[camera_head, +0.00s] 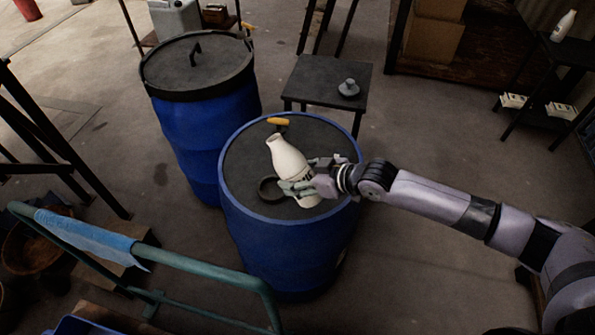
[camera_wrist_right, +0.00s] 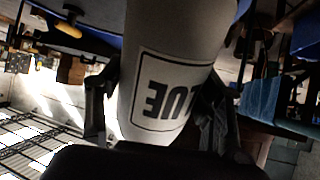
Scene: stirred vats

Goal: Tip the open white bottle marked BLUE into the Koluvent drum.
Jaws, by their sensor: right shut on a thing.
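A white bottle (camera_head: 288,160) is held in my right gripper (camera_head: 298,188) above the top of the nearer blue drum (camera_head: 285,240). The gripper is shut around its lower body. The bottle leans with its neck toward the upper left in the head view; I see no cap on it. In the right wrist view the bottle (camera_wrist_right: 175,60) fills the middle between the fingers, with the letters "LUE" upside down on its label. The drum has a dark top with a dark round ring (camera_head: 270,189) beside the bottle. No drum name is readable. My left gripper is out of view.
A second blue drum (camera_head: 205,130) with a black lid stands behind left. A yellow-handled thing (camera_head: 278,121) lies at the near drum's far rim. A dark stool (camera_head: 325,80) holds a grey object (camera_head: 348,88). A green rail (camera_head: 190,265) with blue cloth crosses the lower left.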

